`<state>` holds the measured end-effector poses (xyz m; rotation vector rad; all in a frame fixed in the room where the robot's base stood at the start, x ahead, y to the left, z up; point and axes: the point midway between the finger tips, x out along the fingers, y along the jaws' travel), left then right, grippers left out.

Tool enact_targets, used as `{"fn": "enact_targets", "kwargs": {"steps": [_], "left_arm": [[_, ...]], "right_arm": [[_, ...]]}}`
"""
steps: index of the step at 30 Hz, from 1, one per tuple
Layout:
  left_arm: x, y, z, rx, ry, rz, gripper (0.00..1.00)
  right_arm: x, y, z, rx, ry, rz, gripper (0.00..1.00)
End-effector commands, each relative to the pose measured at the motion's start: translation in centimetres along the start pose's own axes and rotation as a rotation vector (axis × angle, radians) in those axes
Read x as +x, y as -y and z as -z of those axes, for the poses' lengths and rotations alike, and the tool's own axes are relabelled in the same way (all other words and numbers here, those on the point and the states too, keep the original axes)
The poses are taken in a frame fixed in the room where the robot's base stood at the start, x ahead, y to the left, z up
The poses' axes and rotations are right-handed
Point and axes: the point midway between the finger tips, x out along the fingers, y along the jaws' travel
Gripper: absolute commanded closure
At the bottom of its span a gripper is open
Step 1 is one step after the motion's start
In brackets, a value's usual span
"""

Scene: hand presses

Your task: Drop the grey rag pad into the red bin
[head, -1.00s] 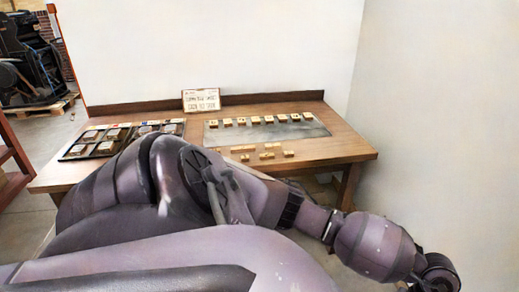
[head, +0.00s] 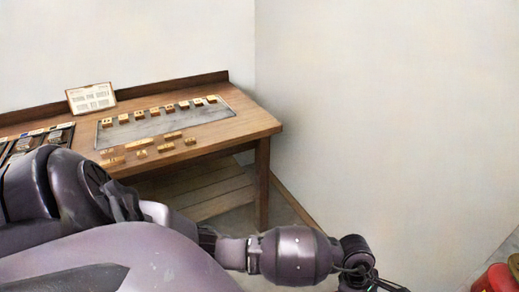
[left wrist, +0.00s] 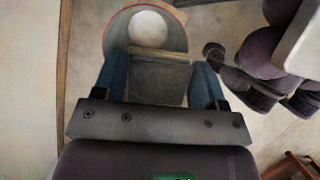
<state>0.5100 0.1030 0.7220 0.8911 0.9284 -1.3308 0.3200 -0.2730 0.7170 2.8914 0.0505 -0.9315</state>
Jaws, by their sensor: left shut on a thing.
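My left gripper (left wrist: 162,62) has blue fingers closed on the sides of a grey rag pad (left wrist: 160,82) in the left wrist view. In the head view my left arm reaches to the bottom right, with the pad out of sight. My right gripper is not in view.
A wooden table (head: 262,122) with a grey plate (head: 165,121), several small blocks and a sign (head: 91,98) stands at left. A plain wall is behind. Red things (head: 494,279) sit at the bottom right edge. Bare floor (left wrist: 235,125) shows in the wrist view.

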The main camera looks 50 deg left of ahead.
Motion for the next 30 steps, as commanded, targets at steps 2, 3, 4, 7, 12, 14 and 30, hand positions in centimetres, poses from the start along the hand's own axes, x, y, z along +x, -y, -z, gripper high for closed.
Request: {"fn": "enact_targets", "kwargs": {"steps": [2, 3, 4, 7, 12, 14, 30], "left_arm": [[1.3, 0.2, 0.5, -0.003, 0.000, 0.009, 0.57], [1.7, 0.3, 0.7, -0.004, 0.001, 0.010, 0.57], [2.0, 0.3, 0.8, -0.004, 0.001, 0.010, 0.57], [3.1, 0.3, 1.3, -0.004, 0.000, 0.012, 0.57], [4.4, 0.3, 1.8, -0.003, 0.000, 0.009, 0.57], [4.6, 0.2, 1.9, -0.002, 0.000, 0.008, 0.57], [4.5, 0.1, 1.9, 0.001, 0.000, 0.003, 0.05]], "right_arm": [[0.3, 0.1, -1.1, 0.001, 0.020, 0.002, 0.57], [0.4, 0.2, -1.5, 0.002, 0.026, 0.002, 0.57], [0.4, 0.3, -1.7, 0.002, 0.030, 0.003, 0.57], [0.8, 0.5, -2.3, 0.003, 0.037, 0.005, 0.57], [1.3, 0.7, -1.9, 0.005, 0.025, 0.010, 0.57], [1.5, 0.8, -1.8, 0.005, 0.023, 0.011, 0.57], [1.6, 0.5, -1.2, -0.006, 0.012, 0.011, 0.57]]}}
